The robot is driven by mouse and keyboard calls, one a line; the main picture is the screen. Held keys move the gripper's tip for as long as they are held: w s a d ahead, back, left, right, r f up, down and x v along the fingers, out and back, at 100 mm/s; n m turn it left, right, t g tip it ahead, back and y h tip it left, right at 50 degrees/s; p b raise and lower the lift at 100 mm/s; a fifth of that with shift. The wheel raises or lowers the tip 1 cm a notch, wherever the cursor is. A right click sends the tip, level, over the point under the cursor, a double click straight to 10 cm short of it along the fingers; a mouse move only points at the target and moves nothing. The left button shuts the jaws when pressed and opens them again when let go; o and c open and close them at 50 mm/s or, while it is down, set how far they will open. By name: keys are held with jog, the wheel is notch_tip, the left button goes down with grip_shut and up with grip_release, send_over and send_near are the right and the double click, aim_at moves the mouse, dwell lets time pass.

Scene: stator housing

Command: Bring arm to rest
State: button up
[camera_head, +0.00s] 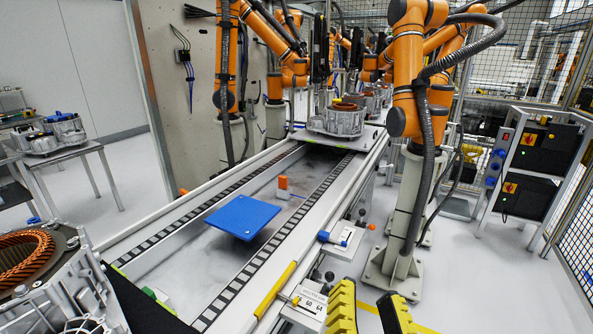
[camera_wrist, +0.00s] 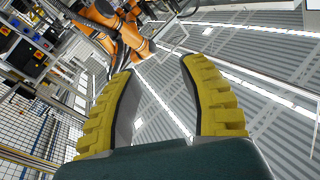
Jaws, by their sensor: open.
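My gripper (camera_head: 371,305) shows at the bottom edge of the head view, to the right of the conveyor (camera_head: 238,262). Its two yellow ribbed fingers are apart with nothing between them. In the wrist view my gripper (camera_wrist: 158,72) is open and empty, and the camera looks up past the fingers toward the ceiling (camera_wrist: 262,75). The rest of my arm is out of the head view. A stator housing (camera_head: 55,280) with copper windings stands at the lower left of the head view, apart from my gripper.
A blue plate (camera_head: 242,216) lies on the conveyor. Orange robot arms (camera_head: 407,75) stand along it, one on a grey pedestal (camera_head: 404,215) beyond my gripper. Another housing (camera_head: 343,118) sits at the conveyor's far end. A control cabinet (camera_head: 529,165) and mesh fence (camera_head: 577,235) stand at right.

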jog(key=s+r+n+t+p, duration=0.1)
jog(key=r+n+p, duration=0.1)
jog(key=r+p, duration=1.6)
jog(key=s+a+r+n+t+y+p, duration=0.1)
jog(key=s+r+n+p, duration=0.1)
jog(key=r+p, duration=1.6)
notch_tip(320, 180, up, 6)
jog(key=shift+r+n+t+p, duration=0.25)
jog(key=shift+n+t+p, duration=0.15)
jog(key=shift+n, duration=0.1)
jog(key=shift+s, duration=0.15)
